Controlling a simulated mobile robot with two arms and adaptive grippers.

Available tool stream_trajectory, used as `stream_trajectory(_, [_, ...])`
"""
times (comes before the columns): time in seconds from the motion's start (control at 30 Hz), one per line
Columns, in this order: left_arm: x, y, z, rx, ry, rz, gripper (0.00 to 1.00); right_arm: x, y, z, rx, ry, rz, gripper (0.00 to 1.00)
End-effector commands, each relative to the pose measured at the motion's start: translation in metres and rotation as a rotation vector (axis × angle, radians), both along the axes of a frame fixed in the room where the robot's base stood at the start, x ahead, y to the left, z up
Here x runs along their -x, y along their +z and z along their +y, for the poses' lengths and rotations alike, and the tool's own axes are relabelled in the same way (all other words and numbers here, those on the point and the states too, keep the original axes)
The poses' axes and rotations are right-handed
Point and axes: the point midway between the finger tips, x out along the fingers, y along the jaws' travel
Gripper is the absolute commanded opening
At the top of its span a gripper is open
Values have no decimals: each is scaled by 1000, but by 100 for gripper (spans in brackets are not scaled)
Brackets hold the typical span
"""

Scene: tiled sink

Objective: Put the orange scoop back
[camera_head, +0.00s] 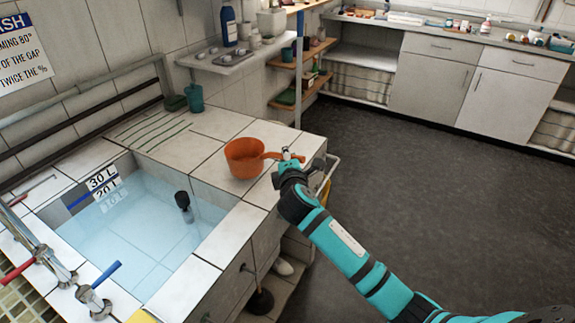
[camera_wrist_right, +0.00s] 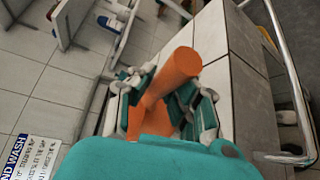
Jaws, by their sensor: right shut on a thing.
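The orange scoop (camera_head: 243,160) is a round open cup with a handle pointing right. In the head view it is upright over the tiled ledge (camera_head: 208,122) just beyond the sink's right back corner. I cannot tell whether its base touches the tiles. My right gripper (camera_head: 287,157) is at the right end of the scoop and shut on its handle. In the right wrist view the orange scoop (camera_wrist_right: 176,70) shows between the fingers of my right gripper (camera_wrist_right: 166,98). The teal gripper body hides part of it. My left gripper is in neither view.
The sink (camera_head: 150,235) holds clear water, with a dark object (camera_head: 184,205) standing in it. A teal cup (camera_head: 194,98) stands at the ledge's back. A wall shelf (camera_head: 222,57) and wooden shelves (camera_head: 305,75) lie behind. A metal rail (camera_head: 331,172) runs beside the ledge. Open floor lies right.

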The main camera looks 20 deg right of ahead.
Motion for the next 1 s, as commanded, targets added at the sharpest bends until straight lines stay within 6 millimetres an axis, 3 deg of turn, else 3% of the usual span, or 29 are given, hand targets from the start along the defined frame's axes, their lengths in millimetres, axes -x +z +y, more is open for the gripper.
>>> stream_trajectory(0.2, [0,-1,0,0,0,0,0,1,-29,0,0,0,3,0])
stream_trajectory(0.5, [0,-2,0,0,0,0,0,1,-31,0,0,1,1,0])
stream_trajectory(0.53, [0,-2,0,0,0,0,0,1,-32,0,0,1,2,15])
stream_trajectory(0.7, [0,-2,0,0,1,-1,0,1,-31,0,0,1,2,35])
stream_trajectory(1.0, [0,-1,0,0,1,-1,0,2,-29,0,0,1,2,35])
